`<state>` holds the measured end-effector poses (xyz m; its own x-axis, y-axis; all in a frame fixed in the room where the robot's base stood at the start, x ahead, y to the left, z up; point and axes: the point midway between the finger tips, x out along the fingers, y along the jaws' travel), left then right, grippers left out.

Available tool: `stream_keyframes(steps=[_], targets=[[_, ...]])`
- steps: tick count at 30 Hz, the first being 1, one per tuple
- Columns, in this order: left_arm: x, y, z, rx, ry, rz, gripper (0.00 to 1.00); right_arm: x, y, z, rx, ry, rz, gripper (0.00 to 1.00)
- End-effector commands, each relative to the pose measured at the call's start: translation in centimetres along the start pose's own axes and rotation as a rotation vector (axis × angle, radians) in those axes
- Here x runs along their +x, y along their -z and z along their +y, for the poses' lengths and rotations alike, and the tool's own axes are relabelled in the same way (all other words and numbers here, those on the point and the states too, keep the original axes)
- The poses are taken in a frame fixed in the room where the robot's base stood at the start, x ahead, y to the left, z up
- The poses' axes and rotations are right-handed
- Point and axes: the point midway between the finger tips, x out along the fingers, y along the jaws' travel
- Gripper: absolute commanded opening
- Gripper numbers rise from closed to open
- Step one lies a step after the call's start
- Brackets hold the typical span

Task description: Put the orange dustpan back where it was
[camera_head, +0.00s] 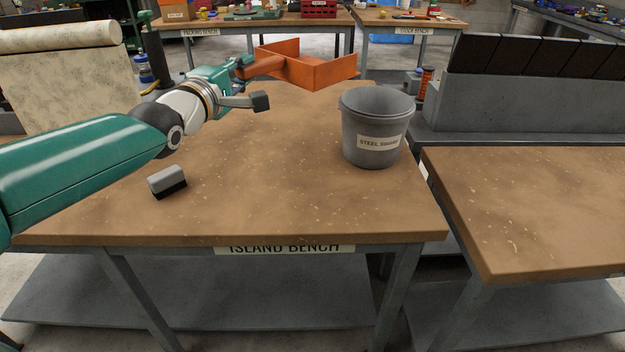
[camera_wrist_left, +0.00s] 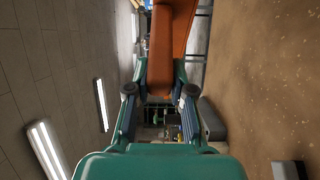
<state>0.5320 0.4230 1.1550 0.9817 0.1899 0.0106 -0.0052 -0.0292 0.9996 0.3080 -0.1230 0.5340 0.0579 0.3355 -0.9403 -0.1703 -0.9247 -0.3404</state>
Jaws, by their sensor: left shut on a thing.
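The orange dustpan (camera_head: 322,72) is held above the far edge of the island bench (camera_head: 270,205), its open pan pointing right. My left gripper (camera_head: 252,80) comes in from the left and is shut on the dustpan's handle. In the left wrist view the orange handle (camera_wrist_left: 161,65) runs up from between the two fingers of the left gripper (camera_wrist_left: 160,88). The pan looks clear of the bench top, but its exact height I cannot tell. My right gripper is not in view.
A grey bucket (camera_head: 376,130) labelled "STEEL SWARF" stands at the bench's right. A small grey and black block (camera_head: 167,182) lies front left. A second bench (camera_head: 530,205) and a grey bin unit (camera_head: 530,100) are at right. The bench's middle is clear.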

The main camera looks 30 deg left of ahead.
Motion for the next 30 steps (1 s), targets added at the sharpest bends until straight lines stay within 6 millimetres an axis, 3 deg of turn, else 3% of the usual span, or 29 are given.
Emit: stream_keyframes(steps=[1,10,20,30], targets=[[-0.1,0.2,-1.6,0.0,0.003,0.004,0.0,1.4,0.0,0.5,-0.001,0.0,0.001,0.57],[-0.1,0.1,-6.1,0.0,0.003,0.004,0.0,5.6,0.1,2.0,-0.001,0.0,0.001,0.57],[0.0,-0.3,-9.7,-0.002,0.007,-0.001,0.0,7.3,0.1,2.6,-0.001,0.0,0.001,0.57],[0.0,-0.6,-18.7,-0.002,0.009,-0.002,0.0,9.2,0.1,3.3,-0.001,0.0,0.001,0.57]])
